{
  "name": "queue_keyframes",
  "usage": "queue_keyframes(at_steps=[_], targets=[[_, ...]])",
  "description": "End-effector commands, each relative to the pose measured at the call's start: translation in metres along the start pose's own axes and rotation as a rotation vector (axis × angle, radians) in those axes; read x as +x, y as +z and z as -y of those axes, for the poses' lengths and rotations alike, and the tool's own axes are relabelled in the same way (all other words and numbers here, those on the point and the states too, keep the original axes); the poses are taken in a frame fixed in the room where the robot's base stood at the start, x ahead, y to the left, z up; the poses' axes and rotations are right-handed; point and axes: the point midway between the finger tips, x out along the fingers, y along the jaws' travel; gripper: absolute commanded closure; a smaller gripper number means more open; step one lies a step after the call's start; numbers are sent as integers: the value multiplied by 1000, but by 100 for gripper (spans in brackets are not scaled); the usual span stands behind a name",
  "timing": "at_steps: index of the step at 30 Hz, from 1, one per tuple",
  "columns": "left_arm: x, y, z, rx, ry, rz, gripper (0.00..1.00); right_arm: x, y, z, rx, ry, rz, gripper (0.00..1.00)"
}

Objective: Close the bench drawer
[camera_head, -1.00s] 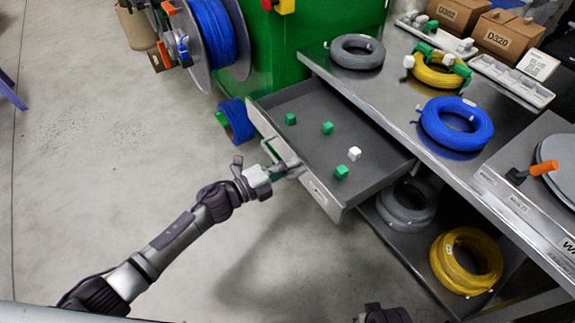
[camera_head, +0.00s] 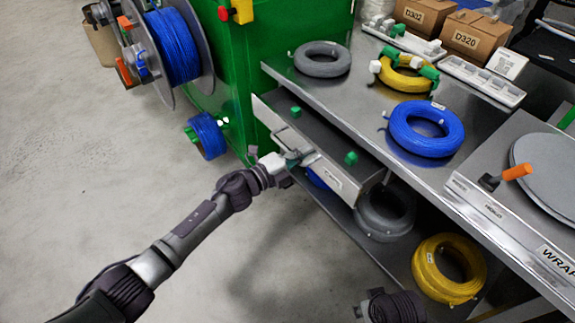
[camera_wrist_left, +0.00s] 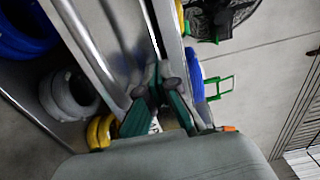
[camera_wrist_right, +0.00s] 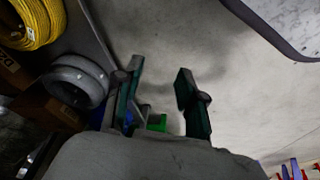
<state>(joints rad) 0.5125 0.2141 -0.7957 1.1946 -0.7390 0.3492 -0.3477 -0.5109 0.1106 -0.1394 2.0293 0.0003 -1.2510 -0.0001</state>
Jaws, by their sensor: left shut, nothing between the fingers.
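The bench drawer (camera_head: 335,176) is partly open, with a short strip of its inside showing beyond the bench edge. Two green blocks (camera_head: 351,158) show in it. My left gripper (camera_head: 293,158) is at the outer face of the drawer front, by the handle (camera_head: 306,157). Its fingers (camera_wrist_left: 158,85) are shut with nothing between them, close beside a silver bar in the left wrist view. Whether they touch the drawer front is hard to tell. My right gripper (camera_wrist_right: 156,85) is open and empty over the floor; in the head view only part of that arm shows at the bottom.
The bench top (camera_head: 357,110) carries a grey coil (camera_head: 322,58), a yellow coil (camera_head: 405,75) and a blue coil (camera_head: 426,128). Grey (camera_head: 385,213) and yellow (camera_head: 448,270) coils lie on the lower shelf.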

Motion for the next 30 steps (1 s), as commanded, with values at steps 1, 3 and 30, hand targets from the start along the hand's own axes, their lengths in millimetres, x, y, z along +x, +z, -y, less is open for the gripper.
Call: queue_keyframes(at_steps=[1, 3, 30], targets=[[12, 0, -2, 1, -3, -1, 100, -11, -4, -1, 1, 2, -13, 60], [24, 0, -2, 0, -3, -1, 100, -30, -8, -2, 3, 4, -23, 60], [69, 0, 0, -1, 0, 0, 100, -100, -8, -4, 7, 9, -51, 60]])
